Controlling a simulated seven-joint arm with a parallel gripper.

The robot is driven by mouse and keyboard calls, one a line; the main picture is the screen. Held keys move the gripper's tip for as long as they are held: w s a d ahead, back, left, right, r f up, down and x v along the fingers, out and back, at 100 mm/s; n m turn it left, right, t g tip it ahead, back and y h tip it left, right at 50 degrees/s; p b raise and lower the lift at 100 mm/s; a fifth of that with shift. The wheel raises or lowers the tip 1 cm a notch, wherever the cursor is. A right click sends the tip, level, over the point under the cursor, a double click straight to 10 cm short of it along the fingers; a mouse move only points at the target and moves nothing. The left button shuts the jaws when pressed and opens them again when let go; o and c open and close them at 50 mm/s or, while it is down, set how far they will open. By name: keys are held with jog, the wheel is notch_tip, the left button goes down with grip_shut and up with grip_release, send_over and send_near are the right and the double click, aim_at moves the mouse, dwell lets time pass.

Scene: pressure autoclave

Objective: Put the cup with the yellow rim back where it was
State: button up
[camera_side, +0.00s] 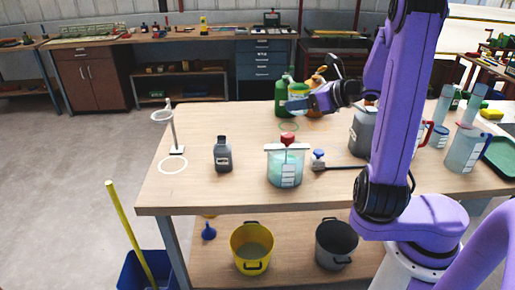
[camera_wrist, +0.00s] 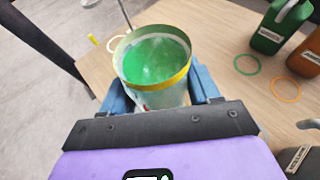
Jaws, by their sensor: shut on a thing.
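The cup with the yellow rim (camera_wrist: 158,99) holds bright green contents. My gripper (camera_wrist: 160,92) has its blue fingers shut on the cup from either side. In the side view my gripper (camera_side: 306,104) holds the cup (camera_side: 298,104) roughly upright above the back of the table, in front of the green bottle (camera_side: 281,98).
A ring stand (camera_side: 174,135) and white ring mark (camera_side: 173,166) are at the table's left. A dark grey bottle (camera_side: 222,156), red-topped vessel (camera_side: 287,168) and blue-capped item (camera_side: 318,158) stand near the front. A large grey jug (camera_side: 362,132) is right. Bare wood lies between the stand and bottle.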

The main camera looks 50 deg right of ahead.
aim_at(259, 148)
jog(key=shift+w+d+n+y, duration=0.8)
jog(key=shift+w+d, duration=0.2)
jog(key=shift+w, duration=3.7)
jog(key=shift+w+d+n+y, duration=0.7)
jog(key=shift+w+d+y, duration=0.25)
jog(key=shift+w, duration=3.7)
notch_tip(259, 148, down, 23)
jog(key=shift+r, duration=0.2)
jog(key=shift+f+g, duration=0.15)
jog(key=shift+g, duration=0.15)
jog(key=o, duration=1.1)
